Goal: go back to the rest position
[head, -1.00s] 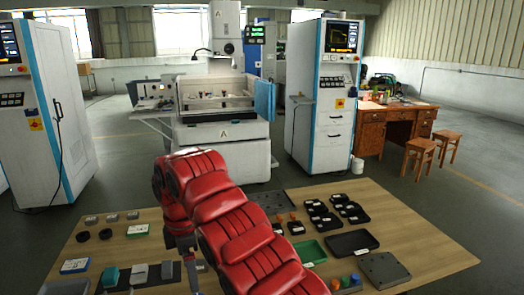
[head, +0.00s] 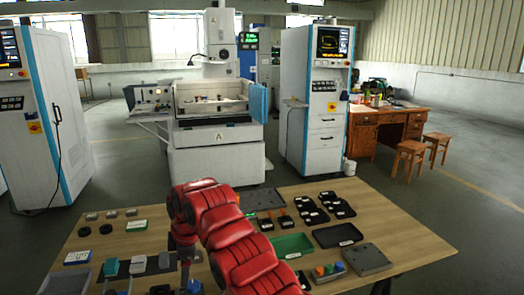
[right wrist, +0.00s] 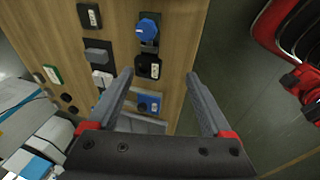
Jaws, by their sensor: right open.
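My right arm's red links cross the front middle of the table (head: 400,240) in the head view. The hand end points down over the table's front left part, and its fingers are hard to make out there. In the right wrist view my right gripper (right wrist: 160,85) is open, its two dark fingers wide apart with nothing between them. Behind the fingers the wooden tabletop (right wrist: 115,45) shows, with a blue-knobbed piece (right wrist: 147,30), a black holder (right wrist: 148,66) and a blue-and-white box (right wrist: 148,103). My left gripper is not in view.
A green tray (head: 292,245), a black tray (head: 338,235) and a grey block plate (head: 366,258) lie right of the arm. Several black pieces lie behind them. A white machine (head: 218,140) stands behind the table. The table's right end is bare.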

